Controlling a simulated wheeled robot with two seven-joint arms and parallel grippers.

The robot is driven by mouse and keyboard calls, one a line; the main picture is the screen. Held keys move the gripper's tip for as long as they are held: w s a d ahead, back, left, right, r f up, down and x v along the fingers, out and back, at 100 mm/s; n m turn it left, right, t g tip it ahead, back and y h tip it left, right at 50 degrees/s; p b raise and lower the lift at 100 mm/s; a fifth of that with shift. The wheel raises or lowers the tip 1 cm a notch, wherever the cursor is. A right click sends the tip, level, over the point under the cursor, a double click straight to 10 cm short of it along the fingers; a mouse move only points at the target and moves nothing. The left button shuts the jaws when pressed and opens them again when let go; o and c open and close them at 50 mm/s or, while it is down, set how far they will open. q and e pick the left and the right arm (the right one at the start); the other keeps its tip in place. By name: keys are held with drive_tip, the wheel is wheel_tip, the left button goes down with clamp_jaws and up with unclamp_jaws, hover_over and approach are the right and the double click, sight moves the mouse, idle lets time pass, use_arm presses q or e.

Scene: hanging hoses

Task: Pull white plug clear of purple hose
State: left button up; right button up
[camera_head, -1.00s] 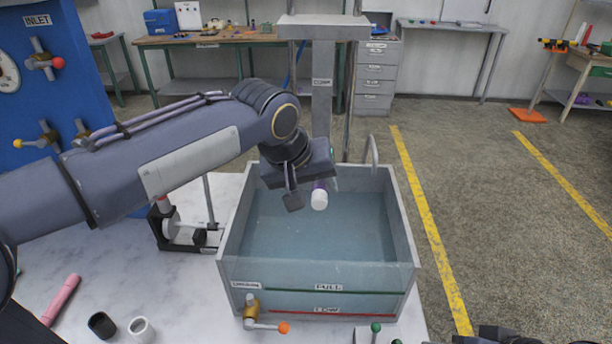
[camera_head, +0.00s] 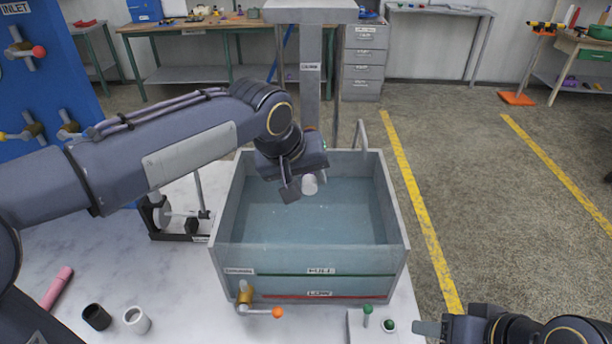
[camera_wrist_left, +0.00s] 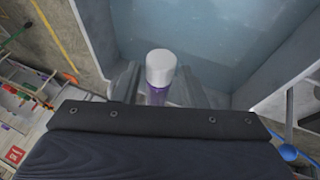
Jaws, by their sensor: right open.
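The white plug (camera_head: 310,184) hangs over the clear tank, at the end of the purple hose; the hose is hidden behind my gripper in the head view. In the left wrist view the white plug (camera_wrist_left: 160,67) caps the purple hose (camera_wrist_left: 157,96). My left gripper (camera_head: 302,188) has its fingers on either side of the hose just behind the plug, with small gaps visible beside it in the wrist view, so it looks open around it. My right gripper (camera_head: 430,328) is at the bottom right, open and away from the plug, only partly in view.
The tank (camera_head: 398,215) holds water below the plug, with a drain valve (camera_head: 247,294) in front. A grey column (camera_head: 311,95) stands behind it. A black cup (camera_head: 97,317), a white cup (camera_head: 137,320) and a pink tube (camera_head: 57,288) lie on the bench at left.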

use_arm(q)
drive_tip(key=shift+o, duration=1.1)
drive_tip(key=shift+r, duration=0.1)
